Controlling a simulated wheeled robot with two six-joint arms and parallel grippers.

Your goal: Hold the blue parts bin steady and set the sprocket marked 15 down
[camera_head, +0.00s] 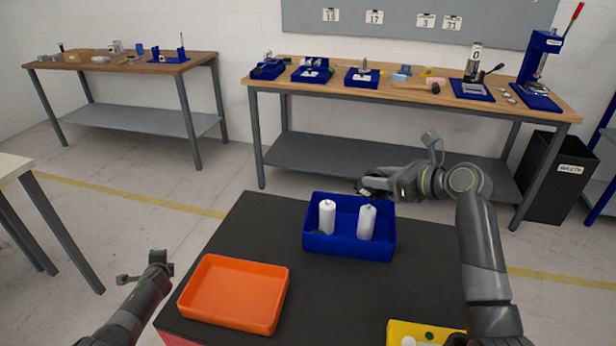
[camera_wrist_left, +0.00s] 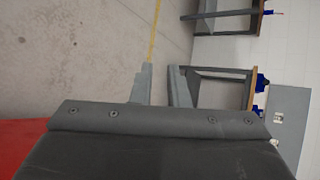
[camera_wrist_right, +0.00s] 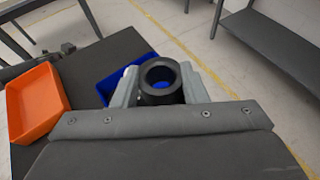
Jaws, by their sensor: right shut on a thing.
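The blue parts bin (camera_head: 348,244) stands on the black table top, with two white bottle-like pieces upright in it. My right gripper (camera_head: 370,188) is at the bin's far right edge, apparently above it. In the right wrist view it is shut on a black hollow round part (camera_wrist_right: 161,82). No teeth or number can be read on this part, so I cannot tell whether it is the sprocket marked 15. The bin (camera_wrist_right: 120,82) shows partly behind the fingers there. My left gripper (camera_wrist_left: 160,78) has a gap between its fingers and holds nothing. It is left of the orange tray, away from the bin.
The orange tray (camera_head: 236,292) sits at the table's front left. A yellow bin (camera_head: 425,328) with parts is at the front right, partly cut off. The black table top (camera_head: 300,300) is clear between them. Workbenches (camera_head: 410,92) stand further back.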

